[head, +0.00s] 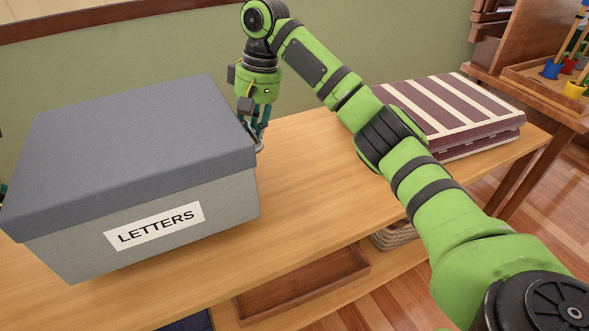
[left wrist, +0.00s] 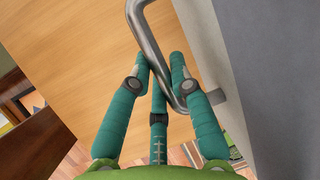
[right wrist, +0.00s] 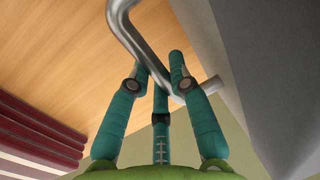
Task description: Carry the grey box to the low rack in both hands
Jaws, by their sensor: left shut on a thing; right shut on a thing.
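The grey box (head: 150,165), with a darker lid and a LETTERS label, is upright over the wooden table; I cannot tell whether it touches the top. My right gripper (head: 256,138) is at its right end, shut on a metal handle. The right wrist view shows the fingers (right wrist: 160,78) around that bent handle (right wrist: 128,28), beside the box wall. My left gripper (left wrist: 163,78) is shut on the other metal handle (left wrist: 148,35) in the left wrist view. In the head view the box hides nearly all of it. I cannot pick out the low rack for certain.
A striped maroon and cream box (head: 450,112) lies on the right of the table (head: 310,150). Below are a shallow wooden tray (head: 300,285) and a wicker basket (head: 395,237) on a lower shelf. Another wooden stand (head: 540,95) with coloured pots is at the far right.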

